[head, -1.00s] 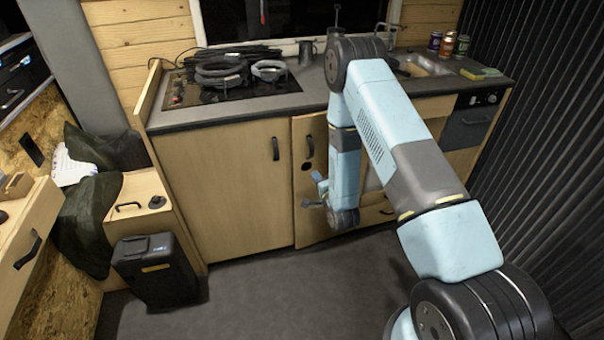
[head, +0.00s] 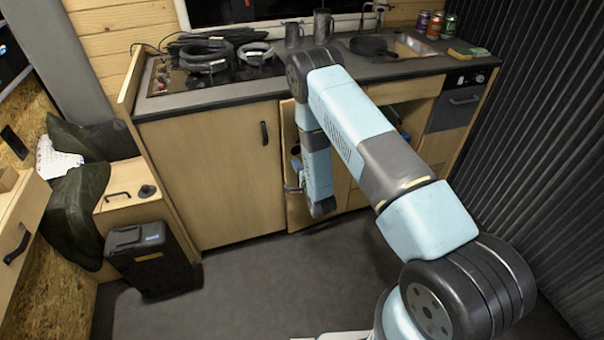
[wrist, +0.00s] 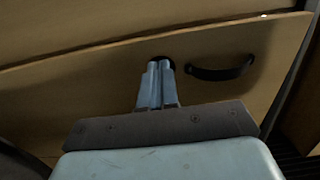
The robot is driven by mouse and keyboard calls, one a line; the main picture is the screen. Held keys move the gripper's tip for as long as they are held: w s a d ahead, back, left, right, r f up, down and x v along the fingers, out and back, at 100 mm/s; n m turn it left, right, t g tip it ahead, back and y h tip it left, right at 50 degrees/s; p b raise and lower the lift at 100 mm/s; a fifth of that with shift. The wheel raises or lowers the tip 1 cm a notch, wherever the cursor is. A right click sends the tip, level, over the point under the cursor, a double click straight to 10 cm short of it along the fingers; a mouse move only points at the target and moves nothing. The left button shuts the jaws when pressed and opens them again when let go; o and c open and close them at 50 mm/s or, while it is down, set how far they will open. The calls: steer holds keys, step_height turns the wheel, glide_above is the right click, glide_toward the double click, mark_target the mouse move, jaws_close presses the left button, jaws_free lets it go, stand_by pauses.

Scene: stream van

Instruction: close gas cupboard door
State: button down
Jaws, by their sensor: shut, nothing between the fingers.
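The gas cupboard door (head: 295,215) is a pale wood panel under the worktop, mostly hidden behind my arm in the head view. It appears to stand ajar, but its angle is hard to judge. In the head view my gripper (head: 293,188) is low in front of the door.
A wide closed cupboard door (head: 215,175) is to the left. The worktop above holds a hob with coiled hoses (head: 208,58) and a black pan (head: 370,46). A black canister (head: 150,260) stands on the floor at left. The floor (head: 260,285) in front is clear.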

mark_target(288, 152)
steer(key=shift+x, duration=2.75)
